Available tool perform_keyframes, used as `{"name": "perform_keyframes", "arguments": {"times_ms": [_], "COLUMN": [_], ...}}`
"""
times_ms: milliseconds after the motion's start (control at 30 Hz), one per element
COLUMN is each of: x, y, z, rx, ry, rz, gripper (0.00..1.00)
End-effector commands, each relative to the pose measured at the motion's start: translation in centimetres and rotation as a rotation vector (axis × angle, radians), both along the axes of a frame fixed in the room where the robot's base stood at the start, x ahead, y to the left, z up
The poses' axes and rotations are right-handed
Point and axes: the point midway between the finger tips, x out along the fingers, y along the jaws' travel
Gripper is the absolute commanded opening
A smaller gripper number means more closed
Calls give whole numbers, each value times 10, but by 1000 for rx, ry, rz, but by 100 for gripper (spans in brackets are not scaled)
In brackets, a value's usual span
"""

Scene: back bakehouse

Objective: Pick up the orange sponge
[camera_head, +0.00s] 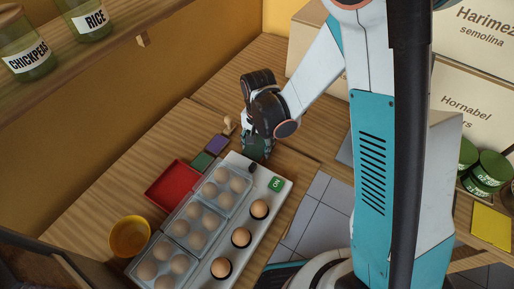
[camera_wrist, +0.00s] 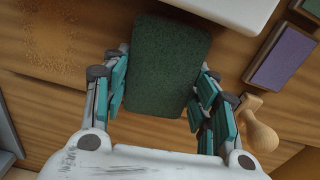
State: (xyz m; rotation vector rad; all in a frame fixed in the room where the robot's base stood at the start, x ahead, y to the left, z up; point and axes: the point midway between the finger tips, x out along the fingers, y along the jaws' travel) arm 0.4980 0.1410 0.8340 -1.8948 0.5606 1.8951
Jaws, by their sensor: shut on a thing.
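My gripper (camera_head: 257,152) is low over the wooden worktop, beyond the far end of the egg unit. It is shut on a dark green, rough-faced sponge (camera_wrist: 168,65), with a finger on each long side in the wrist view. The sponge also shows as a dark green patch under the gripper in the head view (camera_head: 257,148). Only its green face shows, and no orange is visible on it. I cannot tell whether it touches the worktop.
Beside the gripper stand a wooden stamp (camera_head: 228,125), a purple pad (camera_head: 217,145) and a green pad (camera_head: 202,161). The egg unit (camera_head: 262,206), red tray (camera_head: 170,187) and yellow bowl (camera_head: 129,237) lie nearer. A jar shelf (camera_head: 110,48) overhangs the left.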

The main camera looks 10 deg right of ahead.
Motion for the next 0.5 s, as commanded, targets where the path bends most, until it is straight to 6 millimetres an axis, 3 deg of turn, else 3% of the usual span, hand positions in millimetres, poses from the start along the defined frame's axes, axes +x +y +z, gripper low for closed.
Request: {"name": "perform_keyframes", "arguments": {"times_ms": [267, 500], "x": [0, 0], "y": [0, 0], "z": [2, 25], "rx": [0, 0], "ry": [0, 0], "rz": [0, 0], "gripper": [45, 45]}}
